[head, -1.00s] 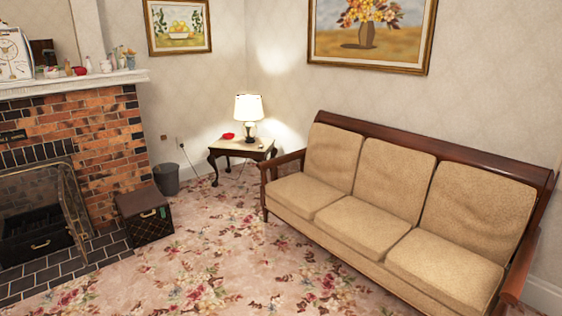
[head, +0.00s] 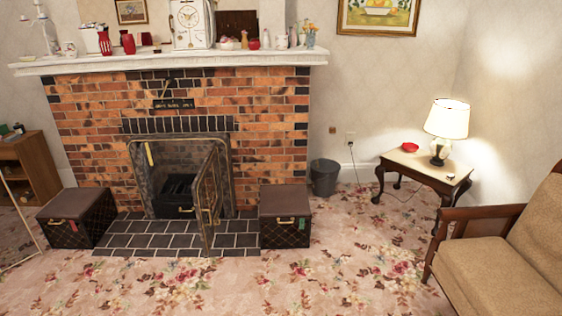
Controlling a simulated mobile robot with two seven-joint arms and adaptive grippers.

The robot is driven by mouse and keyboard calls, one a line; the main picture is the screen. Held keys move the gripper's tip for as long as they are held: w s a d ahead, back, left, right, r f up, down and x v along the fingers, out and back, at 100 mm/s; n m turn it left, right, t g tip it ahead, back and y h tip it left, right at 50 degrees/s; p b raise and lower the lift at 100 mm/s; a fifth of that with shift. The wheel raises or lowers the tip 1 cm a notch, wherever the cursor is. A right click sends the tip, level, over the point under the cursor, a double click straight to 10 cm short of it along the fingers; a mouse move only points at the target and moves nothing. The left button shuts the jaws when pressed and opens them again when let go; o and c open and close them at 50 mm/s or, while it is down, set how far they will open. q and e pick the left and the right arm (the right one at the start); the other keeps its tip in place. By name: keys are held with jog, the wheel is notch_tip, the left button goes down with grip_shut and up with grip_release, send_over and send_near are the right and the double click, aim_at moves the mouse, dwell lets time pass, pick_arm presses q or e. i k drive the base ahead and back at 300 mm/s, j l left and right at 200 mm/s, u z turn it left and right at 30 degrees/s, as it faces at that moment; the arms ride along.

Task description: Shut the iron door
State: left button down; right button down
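The iron door (head: 209,194) is a dark framed mesh panel on the right side of the fireplace opening (head: 160,160). It stands swung open, out over the tiled hearth, and is seen nearly edge-on. A handle-like piece shows low on its face, but its detail is too small to tell. Inside the opening sits a dark grate (head: 178,192). A yellow strip (head: 149,154) hangs at the opening's upper left. Neither of my grippers is in view.
A dark trunk (head: 285,213) stands right of the door, and another trunk (head: 77,218) stands at the left. The dark tiled hearth (head: 150,240) lies between them. A bin (head: 324,177), side table (head: 425,172) and sofa (head: 500,250) are at the right. The floral carpet (head: 200,290) in front is clear.

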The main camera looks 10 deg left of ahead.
aim_at(212, 192)
jog(key=i+j+u, duration=0.1)
jog(key=i+u, duration=0.3)
jog(key=i, duration=0.15)
jog(key=i+l+u, duration=0.1)
jog(key=i+u, duration=0.3)
jog(key=i, duration=0.1)
